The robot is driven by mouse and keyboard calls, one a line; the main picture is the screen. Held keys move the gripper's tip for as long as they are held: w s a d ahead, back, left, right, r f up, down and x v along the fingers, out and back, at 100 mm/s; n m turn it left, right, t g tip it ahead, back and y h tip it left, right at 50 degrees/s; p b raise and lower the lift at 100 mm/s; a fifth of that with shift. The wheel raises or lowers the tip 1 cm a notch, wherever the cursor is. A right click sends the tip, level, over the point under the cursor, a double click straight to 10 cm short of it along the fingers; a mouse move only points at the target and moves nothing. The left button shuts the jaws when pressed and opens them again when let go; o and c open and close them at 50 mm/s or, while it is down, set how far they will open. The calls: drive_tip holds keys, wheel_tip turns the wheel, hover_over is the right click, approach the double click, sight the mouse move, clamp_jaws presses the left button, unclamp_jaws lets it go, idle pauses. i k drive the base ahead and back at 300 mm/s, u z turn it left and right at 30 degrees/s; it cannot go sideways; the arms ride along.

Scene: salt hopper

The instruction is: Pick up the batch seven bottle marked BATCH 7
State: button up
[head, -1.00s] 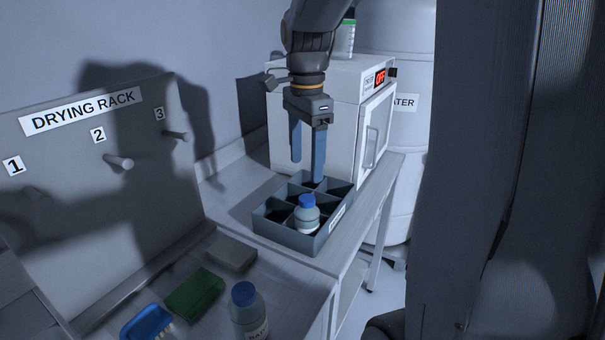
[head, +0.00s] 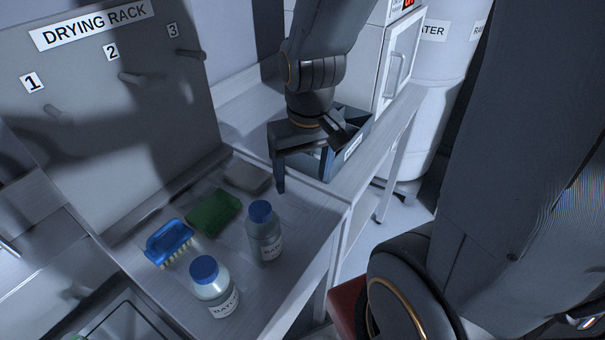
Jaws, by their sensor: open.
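Two clear bottles with blue caps and white labels stand upright on the counter: one nearer the camera (head: 215,290) and one farther back on the right (head: 264,235). Both labels start with BATC; the batch numbers cannot be read. My gripper (head: 303,178) is open and empty, pointing down above the counter, behind and to the right of the farther bottle and apart from it. One finger shows clearly; the other is mostly hidden.
A blue brush (head: 168,243), a green sponge (head: 213,212) and a grey block (head: 247,176) lie left of the bottles. The drying rack (head: 120,100) with numbered pegs stands at left. A white oven (head: 398,65) is behind the crate. The counter's front edge is close to the bottles.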

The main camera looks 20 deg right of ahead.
sight(210, 282)
drive_tip(key=k, duration=0.5)
drive_tip(key=u, duration=1.45)
drive_tip(key=k, duration=0.4)
drive_tip(key=z, duration=0.85)
